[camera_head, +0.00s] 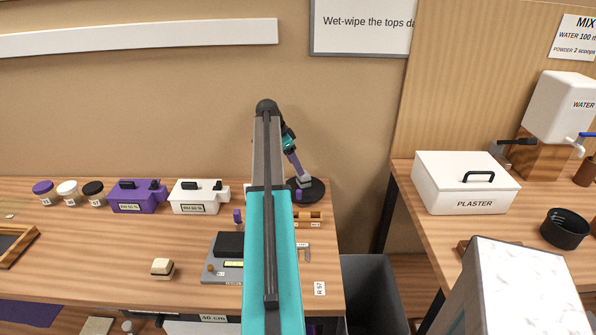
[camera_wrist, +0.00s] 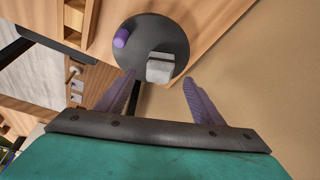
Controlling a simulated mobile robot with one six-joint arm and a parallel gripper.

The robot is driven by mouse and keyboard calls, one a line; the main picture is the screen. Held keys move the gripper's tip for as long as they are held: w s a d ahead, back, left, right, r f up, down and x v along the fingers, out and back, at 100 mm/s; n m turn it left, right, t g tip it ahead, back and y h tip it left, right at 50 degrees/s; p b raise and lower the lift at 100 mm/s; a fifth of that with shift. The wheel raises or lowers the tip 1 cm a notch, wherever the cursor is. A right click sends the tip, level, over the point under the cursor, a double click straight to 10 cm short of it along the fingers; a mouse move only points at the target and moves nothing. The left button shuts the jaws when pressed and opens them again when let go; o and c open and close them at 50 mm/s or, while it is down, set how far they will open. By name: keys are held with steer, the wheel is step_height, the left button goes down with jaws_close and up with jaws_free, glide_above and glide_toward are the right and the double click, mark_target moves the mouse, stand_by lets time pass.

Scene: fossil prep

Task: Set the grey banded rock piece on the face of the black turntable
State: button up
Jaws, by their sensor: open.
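The black turntable (camera_wrist: 178,30) is a round dark disc near the bench's right end; it also shows in the head view (camera_head: 317,190). The grey banded rock piece (camera_wrist: 159,71), a pale block with a dark band, appears on the turntable's face near its rim in the wrist view. In the head view a small grey block (camera_head: 304,184) shows there. My gripper (camera_wrist: 160,77) is open, its purple fingers apart on either side of the rock's near end. I see gaps between the fingers and the rock. The contact under the rock is hidden.
A short purple cylinder (camera_wrist: 121,38) stands on the disc beside the rock. A wooden rack (camera_head: 311,218) is close to the turntable. A grey bin (camera_head: 372,290) stands in the gap between the benches. My arm hides part of the bench.

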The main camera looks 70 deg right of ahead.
steer(key=shift+b+v, duration=0.3)
steer(key=shift+v, duration=1.8)
